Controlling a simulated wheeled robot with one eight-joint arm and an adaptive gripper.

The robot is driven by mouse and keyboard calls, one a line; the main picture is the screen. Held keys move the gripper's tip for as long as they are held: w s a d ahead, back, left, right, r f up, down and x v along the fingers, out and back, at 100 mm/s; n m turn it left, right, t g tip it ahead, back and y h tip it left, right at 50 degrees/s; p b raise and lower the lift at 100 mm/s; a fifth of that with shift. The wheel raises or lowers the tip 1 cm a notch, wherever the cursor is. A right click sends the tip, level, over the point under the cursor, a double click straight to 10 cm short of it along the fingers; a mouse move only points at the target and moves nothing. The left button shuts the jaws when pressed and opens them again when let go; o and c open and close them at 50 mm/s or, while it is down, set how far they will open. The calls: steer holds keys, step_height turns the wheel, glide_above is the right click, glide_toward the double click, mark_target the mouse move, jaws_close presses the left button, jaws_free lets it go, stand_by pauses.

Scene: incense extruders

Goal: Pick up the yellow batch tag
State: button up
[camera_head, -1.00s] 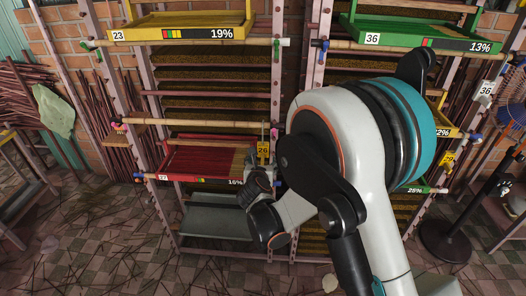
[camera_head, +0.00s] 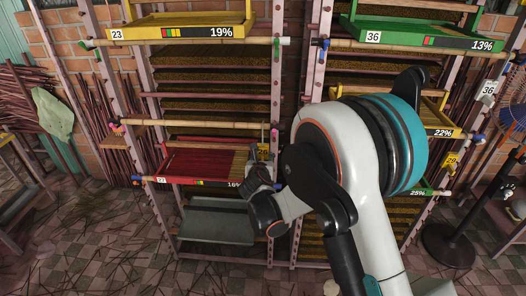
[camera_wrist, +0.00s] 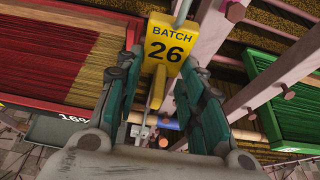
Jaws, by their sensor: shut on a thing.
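The yellow batch tag (camera_wrist: 165,44), marked "BATCH 26", stands upright at the far end of my fingers in the wrist view, with a narrow yellow stem below its plate. In the head view the tag (camera_head: 263,151) shows just above my gripper, in front of the rack post beside the red tray. My gripper (camera_wrist: 160,78) is shut on the tag, with a teal-grey finger on either side of the stem. The exact contact is partly hidden by the fingers. In the head view my gripper (camera_head: 262,176) is partly covered by my wrist.
A red tray (camera_head: 205,181) of incense sticks is left of my gripper, above a grey tray (camera_head: 215,222). A green tray (camera_wrist: 292,142) is to the right. Rack posts (camera_head: 275,80) stand close by. Another yellow tag (camera_head: 451,162) hangs at the right.

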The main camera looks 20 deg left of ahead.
mark_target(263, 150)
steer(key=shift+r+p, duration=0.35)
steer(key=shift+r, duration=0.2)
steer(key=r+p, duration=0.2)
steer(key=shift+s+r, duration=0.35)
steer(key=shift+s, duration=0.05)
steer(key=s+d+r+b, duration=0.1)
steer(key=s+d, duration=0.2)
steer(key=s, duration=0.9)
steer(key=s+d+r+b, duration=0.1)
steer(key=s+d, duration=0.2)
steer(key=s, duration=1)
steer(key=shift+s+d, duration=0.15)
steer(key=shift+s, duration=0.1)
steer(key=shift+r, duration=0.15)
